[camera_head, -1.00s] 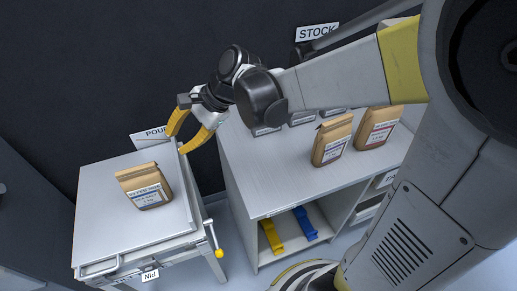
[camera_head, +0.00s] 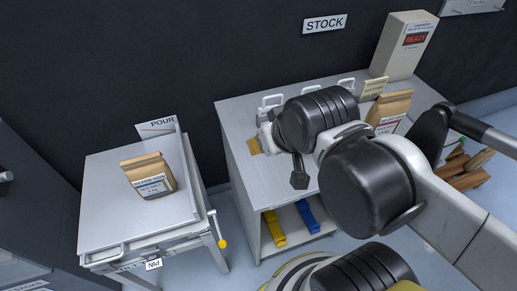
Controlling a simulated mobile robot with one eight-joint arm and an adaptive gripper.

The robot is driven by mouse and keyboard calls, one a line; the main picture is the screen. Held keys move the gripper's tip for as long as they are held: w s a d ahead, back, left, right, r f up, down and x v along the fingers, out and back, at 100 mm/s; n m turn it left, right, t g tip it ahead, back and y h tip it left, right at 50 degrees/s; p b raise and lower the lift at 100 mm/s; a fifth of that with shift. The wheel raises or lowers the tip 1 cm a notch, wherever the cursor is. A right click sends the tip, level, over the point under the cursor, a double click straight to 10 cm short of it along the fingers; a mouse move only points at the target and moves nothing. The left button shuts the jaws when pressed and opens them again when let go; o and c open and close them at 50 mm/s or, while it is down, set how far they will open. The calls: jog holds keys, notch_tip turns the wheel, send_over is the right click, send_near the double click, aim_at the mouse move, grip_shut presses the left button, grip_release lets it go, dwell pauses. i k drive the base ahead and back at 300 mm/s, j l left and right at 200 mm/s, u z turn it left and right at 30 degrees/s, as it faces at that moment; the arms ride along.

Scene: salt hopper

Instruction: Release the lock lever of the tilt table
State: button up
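The tilt table (camera_head: 105,185) stands at the left, its grey top looking about level. A brown paper bag (camera_head: 150,187) with a white and blue label stands on it. The lock lever (camera_head: 214,225) is at the table's front right corner, hanging down with a yellow knob (camera_head: 222,244) at its end. A tag reading PIN (camera_head: 154,265) is on the front edge. My gripper (camera_head: 255,146) is over the bench, right of the table and apart from the lever.
A grey bench (camera_head: 240,175) stands right of the table, with a yellow piece (camera_head: 273,229) and a blue piece (camera_head: 307,217) on its lower shelf. A brown bag (camera_head: 390,108) and a READY box (camera_head: 404,45) are at its back right. A POUR sign (camera_head: 160,127) rises behind the table.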

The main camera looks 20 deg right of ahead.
aim_at(222, 243)
jog(key=k+j+u, duration=0.15)
jog(key=j+u, duration=0.2)
jog(key=k+l, duration=0.15)
jog(key=k, duration=0.4)
jog(key=k+l, duration=0.2)
jog(key=k, duration=0.3)
jog(key=k+l+u, duration=0.1)
jog(key=k, duration=0.45)
jog(key=i+j, duration=0.35)
jog(key=i, duration=0.05)
